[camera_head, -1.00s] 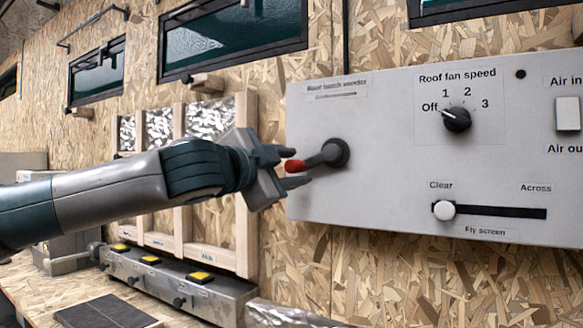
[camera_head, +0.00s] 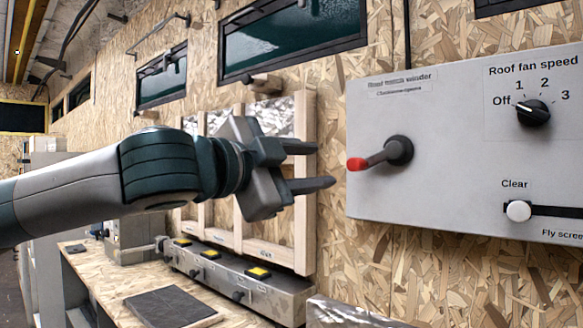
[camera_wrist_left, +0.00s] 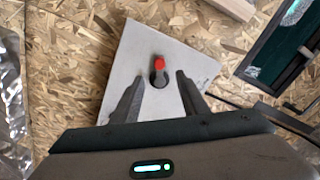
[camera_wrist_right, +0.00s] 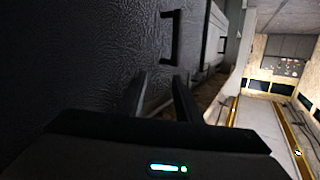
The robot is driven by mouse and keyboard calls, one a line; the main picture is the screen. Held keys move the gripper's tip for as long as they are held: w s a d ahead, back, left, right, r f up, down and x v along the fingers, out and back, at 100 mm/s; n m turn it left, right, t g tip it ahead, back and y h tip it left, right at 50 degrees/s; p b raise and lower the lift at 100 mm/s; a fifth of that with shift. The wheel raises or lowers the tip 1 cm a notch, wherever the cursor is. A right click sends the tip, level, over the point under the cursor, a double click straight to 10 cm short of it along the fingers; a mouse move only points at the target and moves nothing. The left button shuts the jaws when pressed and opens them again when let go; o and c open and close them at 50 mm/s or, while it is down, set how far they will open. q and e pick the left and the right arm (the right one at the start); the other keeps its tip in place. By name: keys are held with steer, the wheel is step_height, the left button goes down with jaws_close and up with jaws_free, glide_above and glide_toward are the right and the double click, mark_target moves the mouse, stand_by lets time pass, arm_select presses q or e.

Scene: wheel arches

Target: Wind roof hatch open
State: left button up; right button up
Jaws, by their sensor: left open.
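The roof hatch winder (camera_head: 378,157) is a dark crank with a red knob (camera_head: 357,164) on the left part of a light grey panel (camera_head: 450,190). Its arm points left and slightly down. My left gripper (camera_head: 325,166) is open and empty, just left of the knob and apart from it. In the left wrist view the red knob (camera_wrist_left: 159,63) shows between and beyond the spread fingertips (camera_wrist_left: 161,76). My right gripper (camera_wrist_right: 160,78) shows only in its wrist view, fingers apart with nothing between them, before a dark surface.
The panel also carries a fan speed knob (camera_head: 533,112) and a fly screen slider (camera_head: 519,210). Below my left arm is a metal box with yellow buttons (camera_head: 258,272) and a black mat (camera_head: 168,307). A wooden frame (camera_head: 305,190) stands behind the gripper.

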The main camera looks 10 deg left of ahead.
arm_select(q)
steer(key=shift+v, duration=2.2)
